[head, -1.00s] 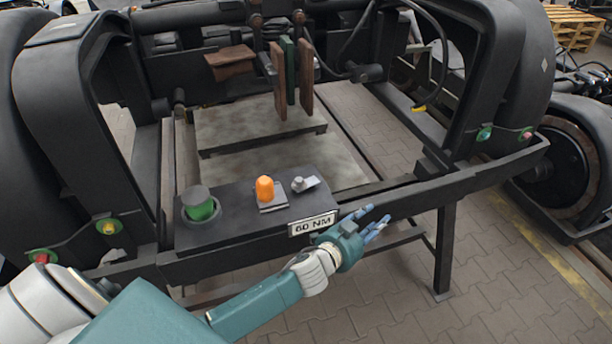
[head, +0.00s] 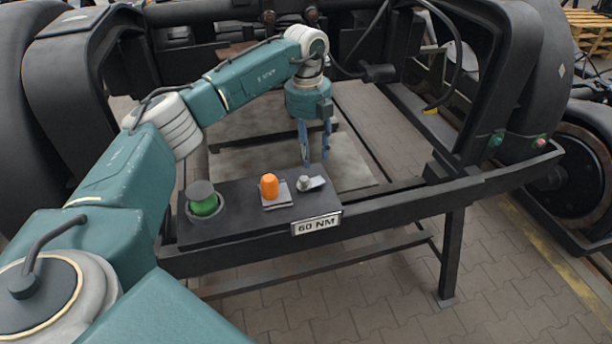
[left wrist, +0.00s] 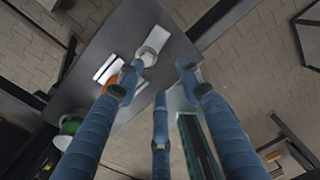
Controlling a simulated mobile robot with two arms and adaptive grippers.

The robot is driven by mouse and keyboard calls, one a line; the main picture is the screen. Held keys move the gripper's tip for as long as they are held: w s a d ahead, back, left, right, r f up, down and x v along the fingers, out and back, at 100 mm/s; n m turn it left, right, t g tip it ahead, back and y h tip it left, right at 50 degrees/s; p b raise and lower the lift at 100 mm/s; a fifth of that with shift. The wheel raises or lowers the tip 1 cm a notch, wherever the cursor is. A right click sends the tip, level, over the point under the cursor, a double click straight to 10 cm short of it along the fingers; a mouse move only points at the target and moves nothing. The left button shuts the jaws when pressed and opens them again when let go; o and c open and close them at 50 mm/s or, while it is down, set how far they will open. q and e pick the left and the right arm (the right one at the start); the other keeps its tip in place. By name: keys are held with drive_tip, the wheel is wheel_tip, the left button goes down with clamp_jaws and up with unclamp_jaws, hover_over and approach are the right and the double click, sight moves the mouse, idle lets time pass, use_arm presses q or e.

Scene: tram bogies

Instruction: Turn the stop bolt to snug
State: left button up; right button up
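A small grey bolt-like piece, which I take as the stop bolt (head: 304,183), stands on a light flat plate at the right end of the dark panel (head: 240,217). It also shows in the left wrist view (left wrist: 147,57). My left gripper (head: 314,150) points down just behind it, above the panel's back edge. In the left wrist view its blue fingers (left wrist: 152,80) are spread, with nothing between them. The bolt appears beyond the fingertips, apart from them. My right gripper is not in view.
An orange-capped piece (head: 269,185) on a light plate and a green knob with a grey top (head: 203,200) stand left of the bolt. A "60 NM" label (head: 316,224) is on the panel's front. Dark frame uprights (head: 485,100) flank the panel. Paved floor is clear at right front.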

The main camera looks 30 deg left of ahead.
sight(304, 179)
use_arm(q)
drive_tip(key=shift+y, duration=0.4)
drive_tip(key=f+p, duration=0.1)
drive_tip(key=f, duration=0.2)
drive_tip(key=a+f, duration=0.1)
drive_tip(key=f, duration=0.2)
drive_tip(key=a+f+p, duration=0.1)
drive_tip(key=f, duration=0.2)
drive_tip(key=shift+s+f+p, duration=0.3)
drive_tip(key=shift+f, duration=0.05)
drive_tip(key=shift+r, duration=0.1)
clamp_jaws()
